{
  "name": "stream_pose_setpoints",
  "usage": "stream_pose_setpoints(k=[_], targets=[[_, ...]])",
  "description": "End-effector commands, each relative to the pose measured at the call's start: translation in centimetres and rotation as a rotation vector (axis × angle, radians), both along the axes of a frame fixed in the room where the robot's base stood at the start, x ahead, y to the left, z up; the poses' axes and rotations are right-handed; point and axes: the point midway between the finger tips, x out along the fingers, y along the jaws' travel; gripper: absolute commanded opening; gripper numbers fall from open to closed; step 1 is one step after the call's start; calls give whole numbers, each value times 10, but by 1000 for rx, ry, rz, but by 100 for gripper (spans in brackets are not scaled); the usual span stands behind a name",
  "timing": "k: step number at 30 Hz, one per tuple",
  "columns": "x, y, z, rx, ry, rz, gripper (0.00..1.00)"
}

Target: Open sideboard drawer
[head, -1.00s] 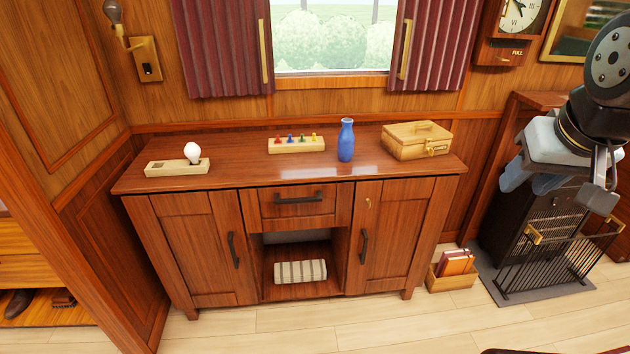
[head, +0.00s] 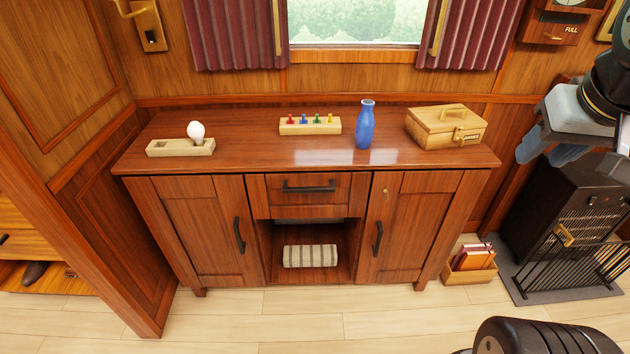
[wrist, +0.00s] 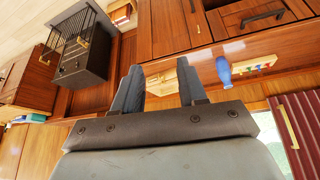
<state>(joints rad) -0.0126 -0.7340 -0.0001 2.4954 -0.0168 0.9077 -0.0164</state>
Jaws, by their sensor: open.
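The wooden sideboard (head: 205,225) stands against the wall, with a door on each side. Its drawer (head: 325,191) is at the top centre and is shut, with a dark bar handle (head: 308,187) across its front. My gripper (head: 545,152) is at the right of the head view, partly cut off by the edge, raised and well apart from the drawer. In the wrist view my gripper (wrist: 160,90) has its two dark fingers apart with nothing held between them. The drawer handle (wrist: 263,18) shows at the upper right of the wrist view, beyond the fingers.
On the sideboard top stand a bulb in a wooden holder (head: 180,147), a peg block (head: 310,126), a blue bottle (head: 365,128) and a wooden box (head: 446,130). A black heater (head: 560,205) with a guard and a book crate (head: 470,278) stand at right. The floor in front is clear.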

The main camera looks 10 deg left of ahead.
Motion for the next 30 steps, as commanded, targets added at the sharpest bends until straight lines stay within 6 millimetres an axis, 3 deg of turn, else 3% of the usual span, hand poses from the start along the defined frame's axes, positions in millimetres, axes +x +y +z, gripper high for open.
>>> stream_pose_setpoints(k=[5, 17, 23, 30], targets=[[16, 6, -16, -127, 113, 162, 42], [69, 21, -65, -574, 471, 755, 42], [99, 39, -88, -800, 645, 1062, 42], [135, 74, -117, -1083, 852, 1422, 42]])
